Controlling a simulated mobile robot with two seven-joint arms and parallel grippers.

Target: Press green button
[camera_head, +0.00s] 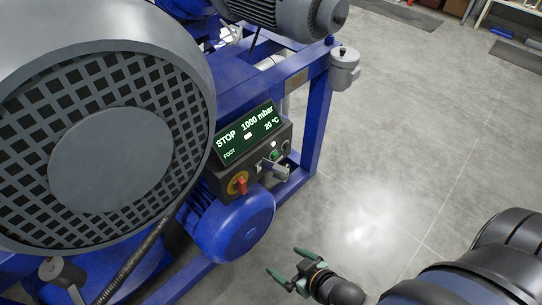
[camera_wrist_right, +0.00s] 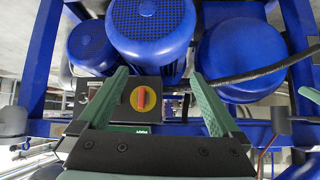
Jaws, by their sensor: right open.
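A dark control box (camera_head: 262,163) with a tilted display (camera_head: 247,133) sits on the blue machine frame in the head view. The display reads STOP, 1000 mbar and 20 °C. My right gripper (camera_head: 283,266) is open and empty, below and apart from the box. In the right wrist view its green fingers (camera_wrist_right: 159,76) flank the switch. My left gripper is not in view.
A large grey round guard (camera_head: 112,155) fills the left. A blue motor (camera_head: 236,225) sticks out below the control box. A black hose (camera_head: 135,262) runs at lower left. The grey floor (camera_head: 400,130) to the right is clear.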

